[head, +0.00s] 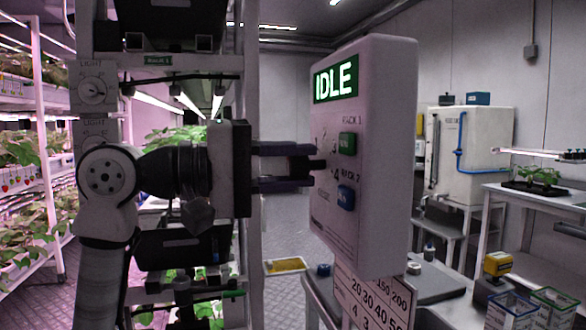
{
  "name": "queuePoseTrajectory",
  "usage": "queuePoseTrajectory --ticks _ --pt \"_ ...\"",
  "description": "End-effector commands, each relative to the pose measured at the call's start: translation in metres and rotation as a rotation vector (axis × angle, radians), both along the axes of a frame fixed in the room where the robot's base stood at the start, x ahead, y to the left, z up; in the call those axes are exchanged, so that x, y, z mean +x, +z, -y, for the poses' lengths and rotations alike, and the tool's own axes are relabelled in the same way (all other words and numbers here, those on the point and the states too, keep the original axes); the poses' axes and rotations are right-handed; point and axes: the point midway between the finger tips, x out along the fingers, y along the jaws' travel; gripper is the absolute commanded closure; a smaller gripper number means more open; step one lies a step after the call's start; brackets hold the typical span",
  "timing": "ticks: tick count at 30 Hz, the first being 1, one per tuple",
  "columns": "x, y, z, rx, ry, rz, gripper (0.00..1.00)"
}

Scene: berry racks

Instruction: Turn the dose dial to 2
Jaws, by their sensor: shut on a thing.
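The dose dial (319,166) is a small dark knob on the left part of a white control box, mostly hidden by my fingers. My gripper (306,167) comes from the left, level, with one dark finger above the dial and one below, shut on it. The digits 3 and 4 show just right of the dial; a faint mark sits above them. The dial's pointer is hidden, so I cannot tell its setting. The control box (364,240) has a lit green display (336,84) reading IDLE.
A green button (347,144) under RACK 1 and a blue button (345,197) under RACK 2 sit close right of my fingertips. A number chart (372,300) hangs below the box. Plant racks (45,130) stand left; a bench with a yellow device (497,264) stands right.

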Motion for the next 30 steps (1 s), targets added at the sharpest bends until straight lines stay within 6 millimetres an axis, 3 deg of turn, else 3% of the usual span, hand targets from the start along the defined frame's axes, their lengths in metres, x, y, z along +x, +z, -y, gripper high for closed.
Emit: queuePoseTrajectory --ticks 20,21,25,30 --pt "-0.0004 -0.0004 -0.0001 0.017 0.0 0.06 0.95" --pt "-0.0004 -0.0004 -0.0001 0.017 0.0 0.06 0.69" --pt "-0.0003 -0.0002 -0.0001 0.017 0.0 0.06 0.52" --pt "-0.0002 -0.0002 -0.0001 0.016 0.0 0.059 0.51"
